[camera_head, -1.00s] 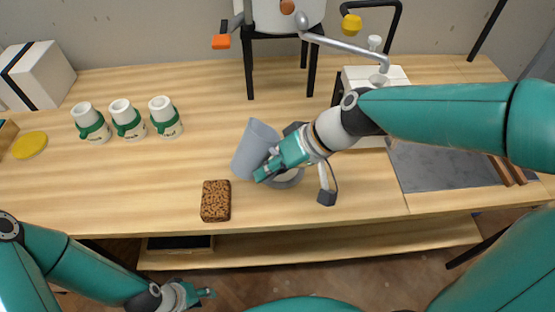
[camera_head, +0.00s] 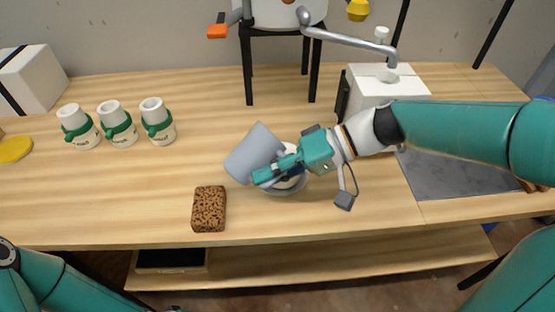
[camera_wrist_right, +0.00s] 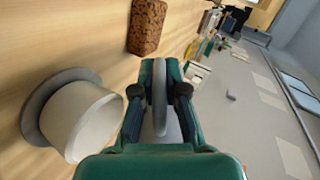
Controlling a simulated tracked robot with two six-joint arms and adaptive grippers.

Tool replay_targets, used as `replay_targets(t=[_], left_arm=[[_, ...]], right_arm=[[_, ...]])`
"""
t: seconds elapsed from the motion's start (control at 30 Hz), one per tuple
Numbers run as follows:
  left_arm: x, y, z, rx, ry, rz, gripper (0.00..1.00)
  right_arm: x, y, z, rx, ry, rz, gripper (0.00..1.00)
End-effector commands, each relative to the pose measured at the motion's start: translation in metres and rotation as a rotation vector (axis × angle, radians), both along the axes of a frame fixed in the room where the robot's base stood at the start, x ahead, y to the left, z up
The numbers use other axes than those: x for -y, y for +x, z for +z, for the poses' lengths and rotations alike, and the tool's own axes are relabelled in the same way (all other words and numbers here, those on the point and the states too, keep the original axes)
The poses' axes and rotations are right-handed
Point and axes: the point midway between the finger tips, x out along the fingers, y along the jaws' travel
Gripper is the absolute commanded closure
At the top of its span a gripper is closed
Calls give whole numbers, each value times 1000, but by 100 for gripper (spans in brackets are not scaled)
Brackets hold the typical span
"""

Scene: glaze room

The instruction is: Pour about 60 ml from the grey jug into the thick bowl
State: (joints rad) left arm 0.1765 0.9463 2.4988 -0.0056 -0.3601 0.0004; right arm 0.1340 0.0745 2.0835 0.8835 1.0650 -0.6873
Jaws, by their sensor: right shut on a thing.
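The grey jug (camera_head: 252,153) is tilted above the table, its upper end leaning right toward the thick bowl. My right gripper (camera_head: 272,173) is shut on the jug's handle; in the right wrist view the grey handle (camera_wrist_right: 159,85) sits between the fingers. The thick bowl (camera_wrist_right: 78,122) is whitish and stands on a grey round base (camera_wrist_right: 38,103). In the head view the bowl (camera_head: 291,181) is partly hidden behind my right gripper. No liquid or stream shows. My left arm enters at the lower left, its gripper out of the picture.
A brown speckled block (camera_head: 209,209) lies at the table's front, left of the bowl. Several white-and-green mugs (camera_head: 118,125) stand at the back left. A white box with a tap (camera_head: 390,85) and a grey slab (camera_head: 455,174) are at the right. The table's left middle is clear.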

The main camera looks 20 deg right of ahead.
Motion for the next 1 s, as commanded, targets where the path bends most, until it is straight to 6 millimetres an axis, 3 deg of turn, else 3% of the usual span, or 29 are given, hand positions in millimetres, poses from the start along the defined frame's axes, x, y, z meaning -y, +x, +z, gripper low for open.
replay_targets(t=[0.43, 1.0], left_arm=[[0, 0, -21, 0, 0, 0, 60], [0, 0, -23, 0, 0, 0, 60]], right_arm=[[1, 0, 0, -21, 92, -1, 100], [2, 0, 3, -27, 120, 1, 100]])
